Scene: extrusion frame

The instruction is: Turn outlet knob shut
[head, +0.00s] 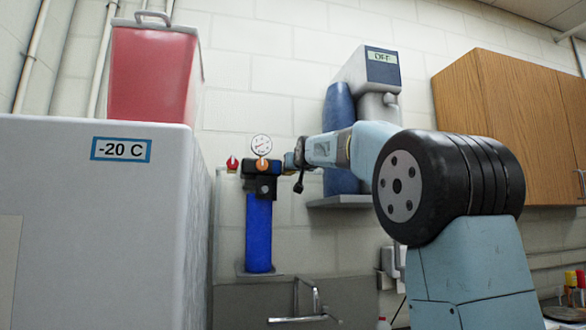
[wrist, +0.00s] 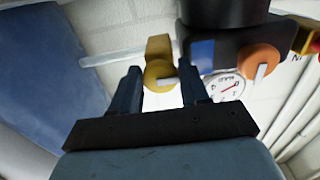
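My gripper (head: 296,162) is at the unit's right side and mostly covers that end. In the wrist view a yellow knob (wrist: 158,70) with a white mark shows between the fingers of my gripper (wrist: 158,72). The fingers are apart, with a gap beside the left one; contact at the right one cannot be told. The orange knob also shows here (wrist: 259,61).
A round gauge (head: 261,145) sits above the orange knob, close to the right finger in the wrist view (wrist: 225,86). A large white freezer (head: 95,220) stands at the left.

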